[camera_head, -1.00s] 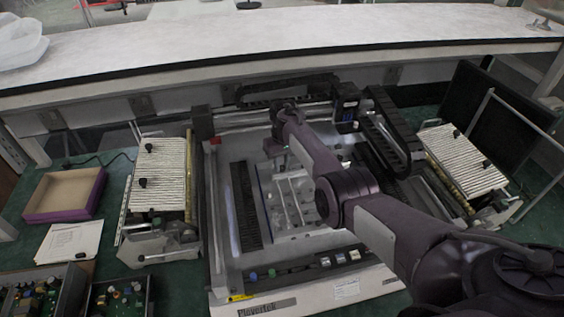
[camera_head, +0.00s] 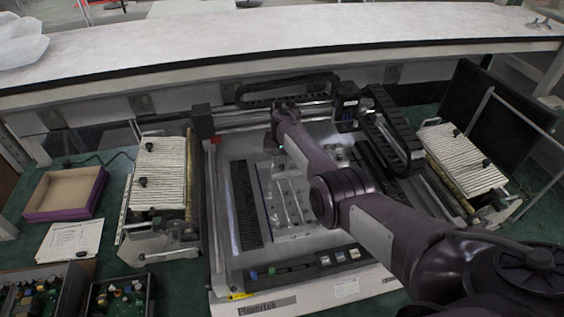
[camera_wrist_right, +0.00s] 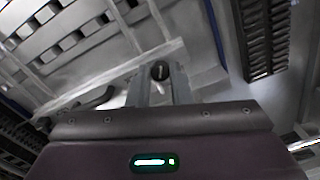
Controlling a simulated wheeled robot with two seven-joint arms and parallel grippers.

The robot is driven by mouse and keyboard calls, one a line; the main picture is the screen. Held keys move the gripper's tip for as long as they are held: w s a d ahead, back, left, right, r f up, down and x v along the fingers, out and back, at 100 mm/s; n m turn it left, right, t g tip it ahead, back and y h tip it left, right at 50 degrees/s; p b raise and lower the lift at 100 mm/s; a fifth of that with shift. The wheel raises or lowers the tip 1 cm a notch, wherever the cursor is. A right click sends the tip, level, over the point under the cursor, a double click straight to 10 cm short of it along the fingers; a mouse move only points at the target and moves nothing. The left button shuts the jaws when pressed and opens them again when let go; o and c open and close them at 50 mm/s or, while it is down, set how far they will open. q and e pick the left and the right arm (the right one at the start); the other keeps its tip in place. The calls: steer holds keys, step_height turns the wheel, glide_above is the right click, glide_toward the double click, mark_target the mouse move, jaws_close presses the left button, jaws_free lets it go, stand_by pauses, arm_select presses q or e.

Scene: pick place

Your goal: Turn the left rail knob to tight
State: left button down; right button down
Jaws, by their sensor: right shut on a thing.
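The left rail knob (camera_wrist_right: 160,70) is a small dark round knob with a pale line on its top, seen in the right wrist view. It sits by a pale metal rail (camera_wrist_right: 110,82) in the machine. My right gripper (camera_wrist_right: 160,84) has its two grey fingers on either side of the knob and is shut on it. In the head view my right gripper (camera_head: 271,147) reaches down into the machine (camera_head: 222,215) near the plate's upper left, and the knob is hidden there. I cannot read the knob's setting. My left gripper is in neither view.
A black cable chain (camera_head: 392,130) and a rear gantry rail (camera_head: 240,118) stand close to my right arm. Ribbed feeder racks (camera_head: 160,175) flank the machine. An open box (camera_head: 65,193) and papers (camera_head: 70,240) lie at left. A white shelf (camera_head: 270,40) runs along the back.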

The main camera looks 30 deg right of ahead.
mark_target(283, 166)
stand_by(0.3)
steer(key=c, duration=1.3)
jaws_free()
steer(key=shift+d+r+b, duration=0.1)
steer(key=shift+r+b, duration=0.25)
steer(key=shift+r, duration=3.55)
